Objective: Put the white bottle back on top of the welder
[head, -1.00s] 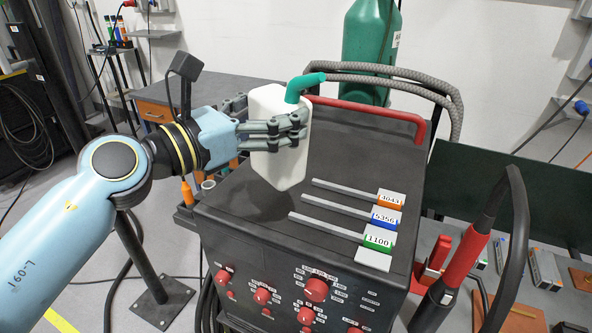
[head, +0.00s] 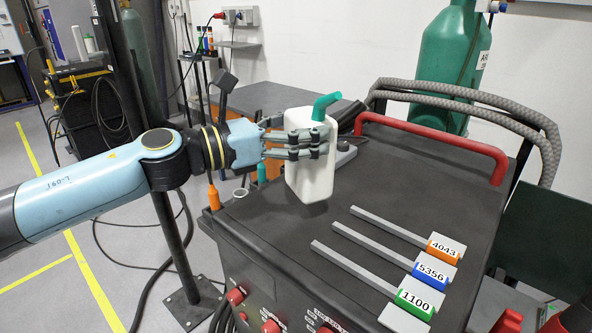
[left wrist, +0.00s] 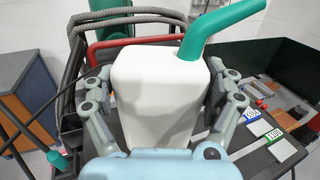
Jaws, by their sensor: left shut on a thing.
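The white bottle (head: 311,170) has a green spout and is upright over the rear-left part of the welder's dark top (head: 400,165). My left gripper (head: 318,148) is shut around the bottle's body from the left. In the left wrist view the bottle (left wrist: 155,95) fills the middle, with gripper fingers on both sides. The bottle's base looks at or just above the welder top; I cannot tell whether it touches. My right gripper is not in view.
Three grey rods with labels 4043 (head: 443,246), 5356 (head: 430,273) and 1100 (head: 414,299) lie on the welder's right part. A red handle (head: 435,140) and grey hose (head: 480,103) run along the back. A green cylinder (head: 450,70) stands behind.

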